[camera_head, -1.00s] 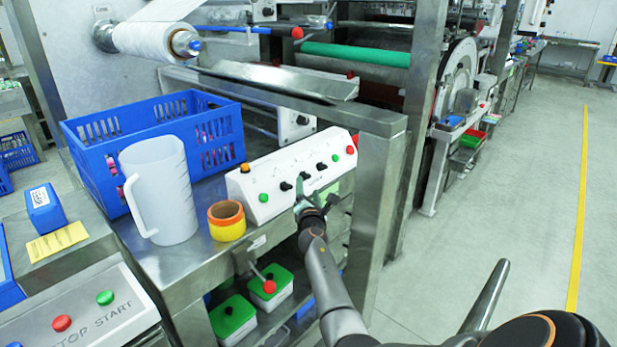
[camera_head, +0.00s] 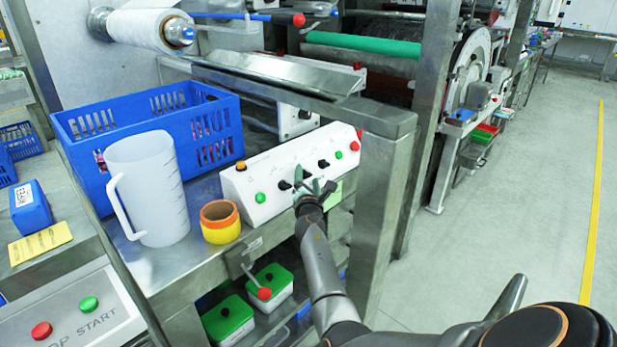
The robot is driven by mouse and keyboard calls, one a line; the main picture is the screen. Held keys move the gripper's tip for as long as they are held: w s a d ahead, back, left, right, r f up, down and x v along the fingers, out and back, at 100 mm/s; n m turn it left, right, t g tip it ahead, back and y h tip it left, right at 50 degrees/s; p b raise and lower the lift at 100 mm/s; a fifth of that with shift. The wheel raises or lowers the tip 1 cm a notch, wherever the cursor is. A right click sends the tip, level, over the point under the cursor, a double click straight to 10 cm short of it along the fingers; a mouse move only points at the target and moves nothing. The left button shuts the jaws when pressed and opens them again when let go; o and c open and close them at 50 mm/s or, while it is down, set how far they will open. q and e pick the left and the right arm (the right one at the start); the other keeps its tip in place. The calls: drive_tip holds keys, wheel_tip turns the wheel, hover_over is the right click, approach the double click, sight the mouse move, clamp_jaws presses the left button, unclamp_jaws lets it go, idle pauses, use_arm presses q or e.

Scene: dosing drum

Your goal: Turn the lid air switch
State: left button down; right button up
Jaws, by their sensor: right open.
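A white sloped control box (camera_head: 262,179) stands on the metal bench. It carries several black switches, among them one at its left middle (camera_head: 284,185) and one farther right (camera_head: 323,164), with an orange button, green buttons and a red button. I cannot read which switch is the lid air switch. My right gripper (camera_head: 311,188) is at the front of the box, near its middle, with its greenish fingers apart. The fingers partly cover a switch there, and I cannot tell whether they touch it. My left gripper is not in view.
A blue crate (camera_head: 206,137), a white measuring jug (camera_head: 150,192) and yellow-orange tape rolls (camera_head: 220,222) stand left of the box. A metal post (camera_head: 378,200) rises close to the right of my arm. Green-lidded tubs (camera_head: 229,318) sit below the bench.

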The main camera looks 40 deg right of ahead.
clamp_jaws()
idle(0.7)
